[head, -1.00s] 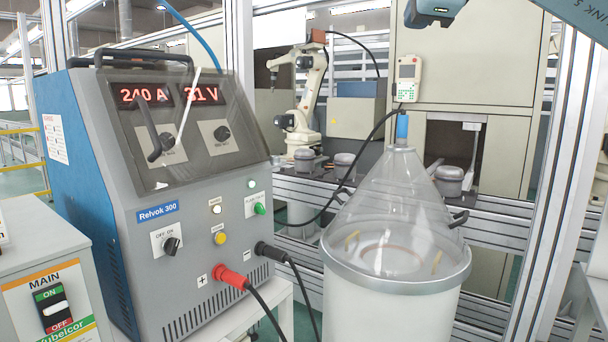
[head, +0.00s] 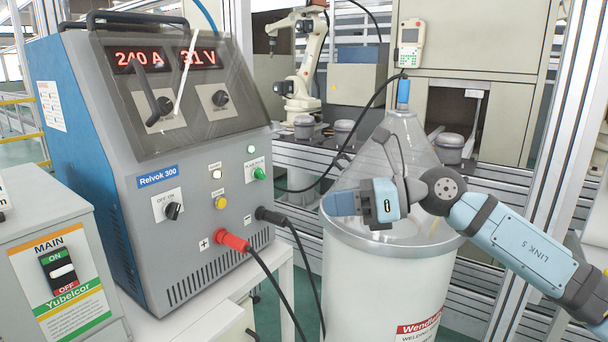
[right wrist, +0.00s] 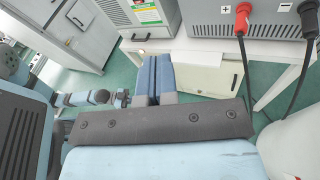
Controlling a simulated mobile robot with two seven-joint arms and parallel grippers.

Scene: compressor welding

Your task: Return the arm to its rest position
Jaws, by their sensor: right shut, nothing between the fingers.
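My right arm comes in from the right in the head view, in front of the wire drum (head: 385,290) and its clear cone (head: 408,135). My right gripper (head: 340,204) points left, toward the welding power source (head: 200,160), and is apart from it. In the right wrist view its two blue fingers (right wrist: 152,78) are pressed together with nothing between them. They are over the floor, in front of the white table. My left gripper does not show in the head view.
The main switch box (head: 60,270) stands at the left. A red cable plug (head: 232,241) and a black one (head: 272,216) stick out of the power source. A metal post (head: 565,150) rises at the right. A white robot arm (head: 303,65) stands behind.

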